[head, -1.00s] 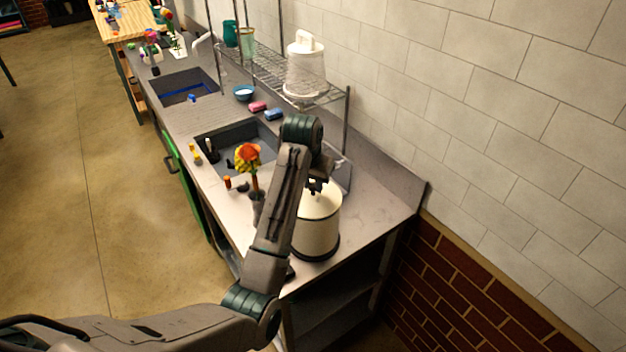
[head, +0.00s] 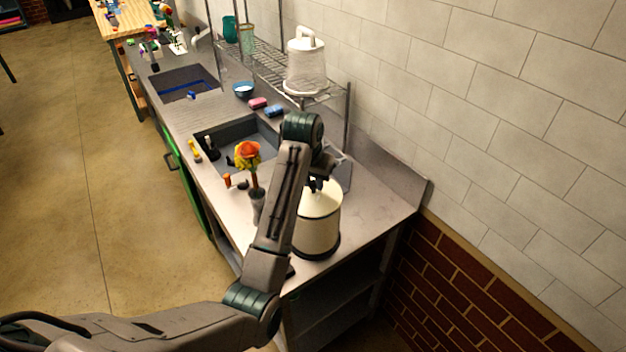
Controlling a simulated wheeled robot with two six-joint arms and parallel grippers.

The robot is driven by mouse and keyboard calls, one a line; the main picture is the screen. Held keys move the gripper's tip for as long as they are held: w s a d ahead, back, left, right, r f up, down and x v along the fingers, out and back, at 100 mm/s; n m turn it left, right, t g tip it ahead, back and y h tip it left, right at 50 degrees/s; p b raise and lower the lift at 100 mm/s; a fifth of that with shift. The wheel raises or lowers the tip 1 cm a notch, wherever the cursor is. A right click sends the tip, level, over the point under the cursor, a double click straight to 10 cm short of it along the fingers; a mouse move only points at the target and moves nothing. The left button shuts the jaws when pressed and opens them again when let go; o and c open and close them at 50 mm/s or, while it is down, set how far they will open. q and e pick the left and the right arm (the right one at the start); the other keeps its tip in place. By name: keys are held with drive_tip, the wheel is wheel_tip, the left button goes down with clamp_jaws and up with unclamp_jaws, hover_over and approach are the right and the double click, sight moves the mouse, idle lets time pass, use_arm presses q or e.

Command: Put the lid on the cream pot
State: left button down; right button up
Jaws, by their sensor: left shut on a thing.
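The cream pot (head: 319,232) stands upright on the near end of the counter, with a dark band around its base. A cream lid (head: 323,199) lies over the pot's top, level and lined up with the rim as far as I can see. My left gripper (head: 318,186) is directly above the lid and is shut on its dark knob. My left forearm hides the left side of the pot and lid. Whether the lid's edge is fully seated all around cannot be told. My right gripper is not in view.
A vase with orange and yellow flowers (head: 248,155) stands just left of my forearm. Behind is a sink (head: 240,135); a wire shelf holds a white container (head: 305,68). Sponges (head: 274,111) and a blue bowl (head: 243,90) lie further back. The counter right of the pot is clear.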

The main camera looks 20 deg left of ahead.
use_arm(q)
drive_tip(key=shift+f, duration=0.15)
drive_tip(key=shift+f, duration=0.15)
drive_tip(key=shift+w+f, duration=0.1)
drive_tip(key=shift+f, duration=0.05)
drive_tip(key=shift+f, duration=0.3)
idle(0.3)
drive_tip(key=c, duration=1.1)
unclamp_jaws()
drive_tip(key=shift+c, duration=0.2)
